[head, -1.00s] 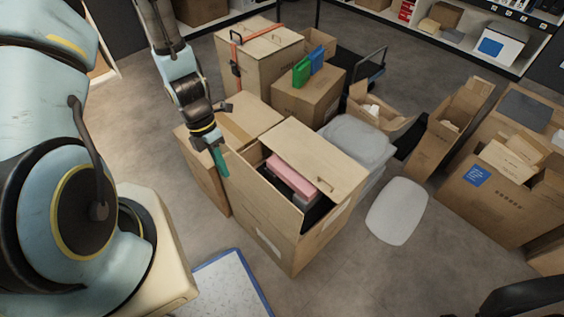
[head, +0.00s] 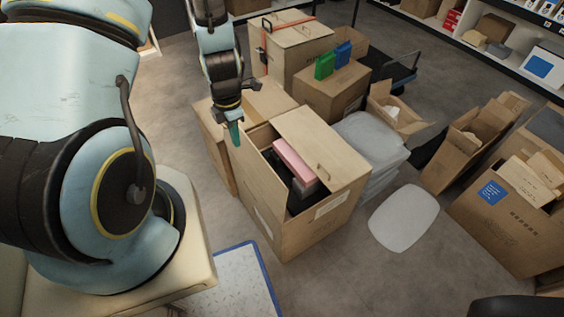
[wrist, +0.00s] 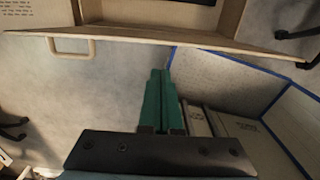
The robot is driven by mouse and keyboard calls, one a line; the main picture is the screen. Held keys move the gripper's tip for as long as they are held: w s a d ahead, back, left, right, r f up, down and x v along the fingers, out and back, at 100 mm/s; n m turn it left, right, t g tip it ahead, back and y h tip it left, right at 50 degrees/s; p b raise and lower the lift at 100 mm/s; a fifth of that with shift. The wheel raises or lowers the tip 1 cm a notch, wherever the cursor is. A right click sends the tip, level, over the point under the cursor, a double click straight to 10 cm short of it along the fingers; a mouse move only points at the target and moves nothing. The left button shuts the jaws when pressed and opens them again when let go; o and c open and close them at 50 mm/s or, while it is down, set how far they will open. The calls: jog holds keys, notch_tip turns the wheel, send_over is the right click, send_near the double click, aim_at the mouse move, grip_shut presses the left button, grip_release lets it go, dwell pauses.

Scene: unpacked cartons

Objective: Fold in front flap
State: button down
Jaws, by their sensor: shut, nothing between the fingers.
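The open carton (head: 268,217) stands on the floor in the middle of the head view. A broad flap (head: 325,147) with a small handle covers part of its top. Inside, a pink item (head: 295,163) and dark items show through the gap. My gripper (head: 236,135) is at the carton's far-left corner, pointing down; contact cannot be told. In the wrist view its teal fingers (wrist: 162,98) are together and empty. Ahead of them, a cardboard flap (wrist: 190,41) with a loop handle (wrist: 70,46) shows nearly edge-on across the picture. I cannot tell clearly which side it belongs to.
A blue-edged speckled mat (head: 243,278) lies in front of the carton. Another carton (head: 262,98) stands close behind it. Grey bins (head: 372,145) and a white lid (head: 404,217) are to the right.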

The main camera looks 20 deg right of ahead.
notch_tip(320, 180, down, 7)
jog(key=b, duration=0.5)
jog(key=d, duration=0.2)
jog(key=w+d, duration=0.1)
jog(key=d, duration=0.2)
jog(key=shift+f, duration=0.1)
jog(key=w+d+f+b, duration=0.2)
jog(key=d+f+b, duration=0.3)
jog(key=d+f, duration=0.55)
notch_tip(320, 180, up, 11)
jog(key=p, duration=0.9)
jog(key=shift+a, duration=0.15)
